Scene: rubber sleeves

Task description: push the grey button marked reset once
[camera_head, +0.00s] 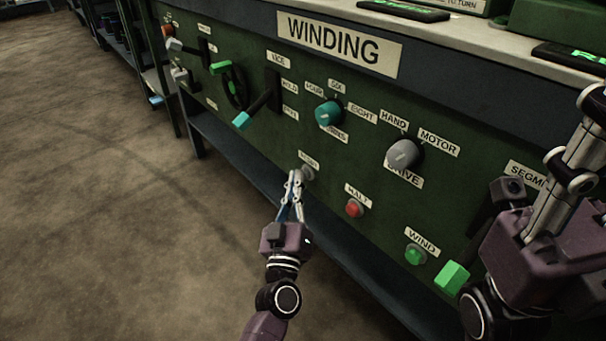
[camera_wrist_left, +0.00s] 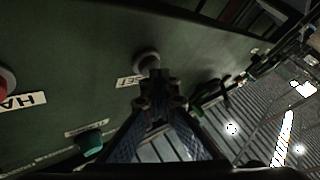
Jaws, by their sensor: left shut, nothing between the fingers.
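The grey reset button (camera_head: 308,173) sits on the green panel front, just below its partly hidden white label (camera_head: 309,160). In the left wrist view the grey button (camera_wrist_left: 147,60) stands just beyond the fingertips, with part of its label showing. My left gripper (camera_head: 295,175) is shut and empty, its tips at the button's left edge in the head view. It also shows shut in the left wrist view (camera_wrist_left: 158,84). I cannot tell whether the tips touch the button. My right gripper (camera_head: 590,108) is at the right edge, seen side-on; its jaw state is unclear.
A red halt button (camera_head: 354,208) and green wind button (camera_head: 415,254) are to the right. A teal knob (camera_head: 328,113) and grey drive knob (camera_head: 404,154) are above. A teal-tipped lever (camera_head: 242,120) is at left, a green-tipped lever (camera_head: 452,278) at right. Open floor lies left.

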